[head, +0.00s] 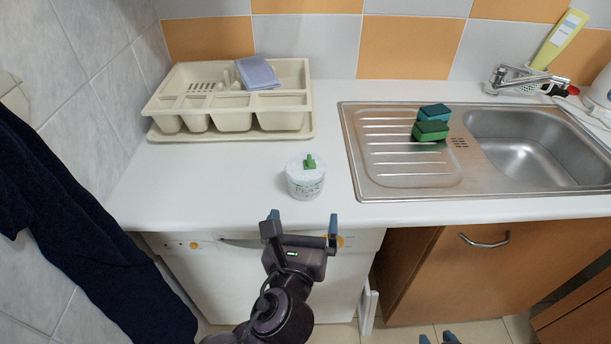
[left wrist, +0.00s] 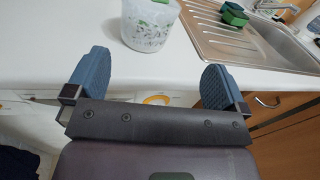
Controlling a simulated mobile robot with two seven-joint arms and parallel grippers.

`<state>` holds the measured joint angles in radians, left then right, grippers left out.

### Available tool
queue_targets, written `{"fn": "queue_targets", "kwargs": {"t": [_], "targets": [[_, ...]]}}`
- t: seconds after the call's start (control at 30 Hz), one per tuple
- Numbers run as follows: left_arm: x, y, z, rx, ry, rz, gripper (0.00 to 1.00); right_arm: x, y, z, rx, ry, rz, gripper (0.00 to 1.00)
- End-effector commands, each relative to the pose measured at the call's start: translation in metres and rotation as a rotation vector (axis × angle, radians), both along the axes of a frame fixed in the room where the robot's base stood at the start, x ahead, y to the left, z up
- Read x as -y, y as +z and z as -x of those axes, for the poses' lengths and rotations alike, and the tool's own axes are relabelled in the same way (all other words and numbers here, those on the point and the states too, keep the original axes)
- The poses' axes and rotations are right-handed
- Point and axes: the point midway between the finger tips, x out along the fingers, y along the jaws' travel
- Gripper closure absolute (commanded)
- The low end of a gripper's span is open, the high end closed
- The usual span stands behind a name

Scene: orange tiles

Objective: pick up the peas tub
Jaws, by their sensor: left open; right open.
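The peas tub (head: 305,183) is a small white round tub with a green piece on its lid. It stands upright on the white counter near the front edge. In the left wrist view the tub (left wrist: 147,28) shows green leaf print, its top cut off by the frame. My left gripper (head: 303,217) is open and empty, its blue fingertips in front of the tub at the counter's front edge. In the left wrist view the tub is beyond the fingers (left wrist: 150,78), not between them. Only the blue fingertips of my right gripper (head: 437,339) show at the bottom edge, apart and empty.
A cream dish rack (head: 165,121) with a blue-grey cloth (head: 257,73) stands behind left. The steel sink (head: 385,150) with green and blue sponges (head: 431,129) is to the right. A dark cloth (head: 80,220) hangs at left. Counter around the tub is clear.

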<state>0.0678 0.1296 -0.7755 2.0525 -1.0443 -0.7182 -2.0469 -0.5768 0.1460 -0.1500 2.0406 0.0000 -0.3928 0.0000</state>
Motion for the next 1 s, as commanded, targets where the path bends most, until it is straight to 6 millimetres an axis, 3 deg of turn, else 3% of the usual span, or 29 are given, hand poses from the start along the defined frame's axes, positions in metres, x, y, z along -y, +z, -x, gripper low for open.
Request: {"fn": "queue_targets", "kwargs": {"t": [0.2, 0.5, 0.83, 1.0], "targets": [[-0.006, 0.003, -0.008, 0.031, 0.055, -0.1, 0.0, 0.0, 0.0, 0.0, 0.0, 0.0, 0.0, 0.57], [0.0, 0.004, -0.052, 0.031, 0.056, -0.102, 0.0, 0.0, 0.0, 0.0, 0.0, 0.0, 0.0, 0.57], [0.003, 0.006, -0.076, 0.03, 0.056, -0.099, 0.0, 0.0, 0.0, 0.0, 0.0, 0.0, 0.0, 0.57], [0.004, 0.013, -0.098, 0.032, 0.055, -0.098, 0.0, 0.0, 0.0, 0.0, 0.0, 0.0, 0.0, 0.57]]}}
